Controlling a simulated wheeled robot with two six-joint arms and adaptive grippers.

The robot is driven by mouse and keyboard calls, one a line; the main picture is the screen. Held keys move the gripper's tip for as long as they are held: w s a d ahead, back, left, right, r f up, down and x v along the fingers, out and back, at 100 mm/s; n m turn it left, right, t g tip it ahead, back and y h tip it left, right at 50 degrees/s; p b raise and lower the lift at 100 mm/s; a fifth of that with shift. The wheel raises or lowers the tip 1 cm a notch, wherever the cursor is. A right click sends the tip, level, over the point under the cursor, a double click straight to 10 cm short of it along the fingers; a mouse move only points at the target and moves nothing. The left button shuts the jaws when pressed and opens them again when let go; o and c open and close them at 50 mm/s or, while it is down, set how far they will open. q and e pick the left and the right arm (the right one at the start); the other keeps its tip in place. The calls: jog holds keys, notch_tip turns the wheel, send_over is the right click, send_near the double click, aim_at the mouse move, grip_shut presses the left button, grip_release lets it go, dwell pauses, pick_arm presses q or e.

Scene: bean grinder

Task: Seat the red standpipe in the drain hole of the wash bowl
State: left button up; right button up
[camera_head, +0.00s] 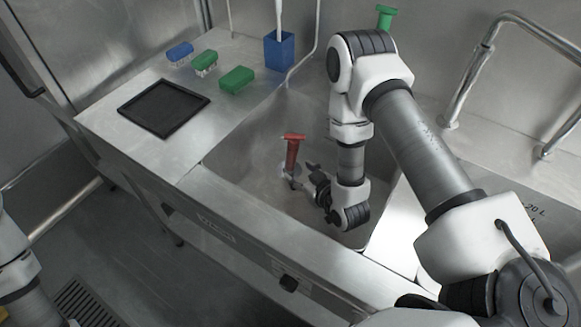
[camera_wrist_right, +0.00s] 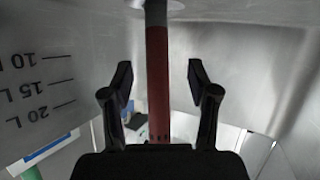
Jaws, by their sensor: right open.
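The red standpipe (camera_head: 292,152) stands about upright in the wash bowl (camera_head: 262,128), with a wider red cap at its top. Its lower end is by the bowl floor, near a pale round spot; I cannot tell whether it sits in the drain hole. My right gripper (camera_head: 303,175) is low in the bowl at the pipe's right side. In the right wrist view the open fingers (camera_wrist_right: 161,80) stand on either side of the red pipe (camera_wrist_right: 157,75), with a gap on both sides. My left gripper is out of view.
A black tray (camera_head: 164,107), blue brush (camera_head: 179,52), two green brushes and a blue holder (camera_head: 279,52) are on the left counter. A green capped piece (camera_head: 386,16) stands behind my right arm. A metal rail (camera_head: 480,70) is at the right. The bowl's walls surround the gripper.

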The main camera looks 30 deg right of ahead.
aim_at(294, 165)
jog(key=x, duration=0.5)
jog(key=shift+w+d+f+p, duration=0.1)
jog(key=shift+w+d+p, duration=0.05)
jog(key=shift+w+p, duration=0.2)
grip_shut()
